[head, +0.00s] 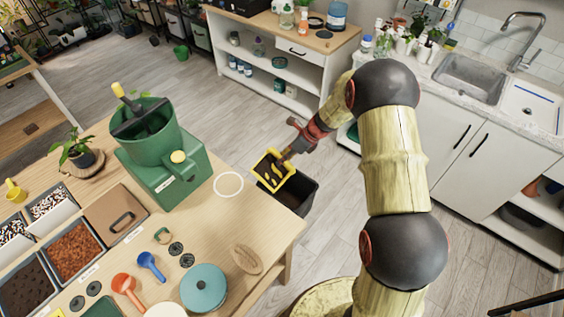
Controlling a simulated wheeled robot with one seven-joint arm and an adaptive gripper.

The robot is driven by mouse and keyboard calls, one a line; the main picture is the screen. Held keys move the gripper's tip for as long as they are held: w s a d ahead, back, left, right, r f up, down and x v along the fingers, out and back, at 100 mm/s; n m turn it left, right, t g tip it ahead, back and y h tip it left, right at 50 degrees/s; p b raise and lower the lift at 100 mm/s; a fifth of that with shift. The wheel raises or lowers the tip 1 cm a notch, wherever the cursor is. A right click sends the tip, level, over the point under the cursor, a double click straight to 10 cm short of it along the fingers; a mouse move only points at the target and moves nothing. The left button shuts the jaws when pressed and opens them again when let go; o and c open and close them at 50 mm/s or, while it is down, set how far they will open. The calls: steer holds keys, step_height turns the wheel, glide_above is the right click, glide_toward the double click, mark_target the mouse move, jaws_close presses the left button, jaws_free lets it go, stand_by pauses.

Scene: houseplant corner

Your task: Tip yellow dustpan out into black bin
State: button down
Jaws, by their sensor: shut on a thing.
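The yellow dustpan (260,164) is held out from my arm, just beyond the right edge of the wooden table. Its yellow rim surrounds a dark inside with several yellow patches; I cannot tell whether these are contents or part of the pan. My gripper (289,152) is shut on it at its upper right end. The pan looks tilted, with its open face towards the camera. The black bin (301,205) stands below, open at the top. The dustpan overlaps the bin's upper left part and hides some of its opening.
The wooden table (225,232) holds a green machine (165,170), a teal lid (203,288), scoops and trays of material. A white shelf unit (275,60) stands behind, and a sink counter (480,100) at the right. Wooden floor is open around the bin.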

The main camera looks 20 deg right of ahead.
mark_target(293, 168)
steer(key=shift+s+d+t+y+b, duration=0.75)
steer(key=shift+t+y+b, duration=0.35)
steer(key=shift+b, duration=5.2)
steer(key=b, duration=0.2)
steer(key=shift+s+d+f+n+t+y+b, duration=0.15)
steer(key=shift+s+f+n+t+y+b, duration=0.05)
steer(key=shift+s+n+t+y+b, duration=0.1)
steer(key=shift+s+d+f+b, duration=0.1)
steer(key=shift+s+d+b, duration=0.1)
steer(key=shift+b, duration=0.55)
steer(key=b, duration=0.1)
steer(key=t+y+b, duration=0.1)
steer(key=shift+s+d+f+b, duration=0.15)
steer(key=shift+s+d+b, duration=0.1)
steer(key=shift+b, duration=0.1)
steer(key=shift+s+d+f+t+y+b, duration=0.25)
steer(key=shift+s+d+t+y+b, duration=0.2)
steer(key=shift+y+b, duration=0.3)
steer(key=shift+s+f+n+t+y, duration=0.1)
steer(key=shift+s+n+t+y, duration=0.05)
steer(key=shift+n+t+y, duration=0.2)
steer(key=shift+s+d+f+n+t+y, duration=0.3)
steer(key=shift+s+d+f+t+y, duration=0.15)
steer(key=shift+t+y, duration=0.35)
steer(key=shift+s+d+f+n+t+y, duration=0.3)
steer(key=shift+s+d+t+y, duration=0.25)
steer(key=shift+y, duration=0.45)
steer(key=shift+a, duration=0.1)
